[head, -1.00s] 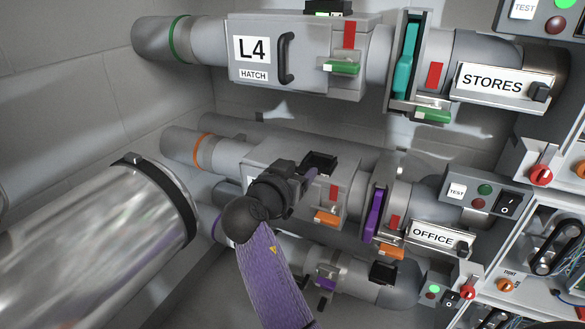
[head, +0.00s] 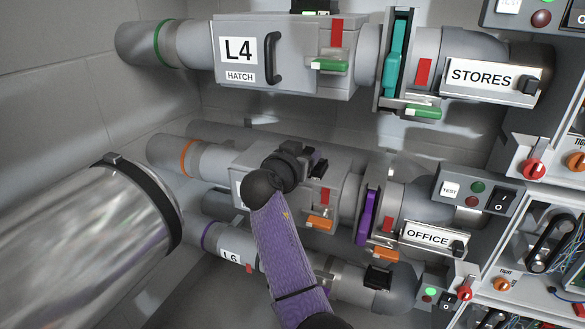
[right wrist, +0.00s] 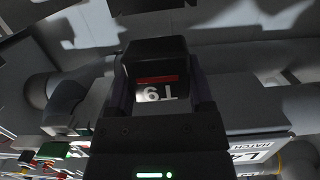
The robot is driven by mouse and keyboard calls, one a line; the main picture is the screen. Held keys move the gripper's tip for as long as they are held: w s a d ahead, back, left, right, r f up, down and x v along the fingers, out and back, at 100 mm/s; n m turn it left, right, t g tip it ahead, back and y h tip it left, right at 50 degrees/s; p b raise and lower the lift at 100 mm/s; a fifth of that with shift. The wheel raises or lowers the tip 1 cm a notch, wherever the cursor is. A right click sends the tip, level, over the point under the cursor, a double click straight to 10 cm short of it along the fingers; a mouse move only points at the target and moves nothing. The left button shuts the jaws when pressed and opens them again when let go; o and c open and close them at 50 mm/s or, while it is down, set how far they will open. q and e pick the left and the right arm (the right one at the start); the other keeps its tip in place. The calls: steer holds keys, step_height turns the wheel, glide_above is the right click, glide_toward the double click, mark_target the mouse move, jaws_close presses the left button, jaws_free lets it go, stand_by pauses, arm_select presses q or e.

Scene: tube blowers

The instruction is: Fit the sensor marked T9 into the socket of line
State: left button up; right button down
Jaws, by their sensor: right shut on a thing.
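The T9 sensor (right wrist: 158,85) is a dark block with a red stripe and a pale plate. Its marking reads upside down in the right wrist view. My right gripper (right wrist: 160,98) is shut on it, with one finger on each side. In the head view, my right gripper (head: 302,162) is over the top of the middle line's housing (head: 341,185). It covers most of the dark socket area there. The head view does not show clearly whether the sensor is in the socket or above it. My left gripper is not in view.
The L4 hatch housing (head: 258,50) is above, and the lower line (head: 345,282) runs below my right arm. The OFFICE (head: 428,236) and STORES (head: 481,76) plates are to the right. A large silver cylinder (head: 95,245) fills the lower left.

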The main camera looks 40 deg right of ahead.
steer(key=b+x, duration=0.2)
steer(key=x, duration=0.3)
steer(key=shift+r, duration=0.15)
steer(key=shift+w+d+f+b, duration=0.1)
steer(key=shift+d+f+b, duration=0.15)
steer(key=shift+f+b, duration=0.15)
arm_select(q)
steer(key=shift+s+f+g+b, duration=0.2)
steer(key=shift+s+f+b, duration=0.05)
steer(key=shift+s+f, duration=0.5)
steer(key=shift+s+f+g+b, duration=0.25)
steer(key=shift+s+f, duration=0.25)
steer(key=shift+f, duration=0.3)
arm_select(e)
steer(key=shift+f, duration=0.7)
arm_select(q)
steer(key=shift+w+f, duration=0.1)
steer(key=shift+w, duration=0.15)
arm_select(e)
steer(key=shift+a, duration=0.1)
steer(key=shift+f, duration=0.1)
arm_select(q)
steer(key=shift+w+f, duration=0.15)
arm_select(e)
steer(key=shift+f, duration=0.1)
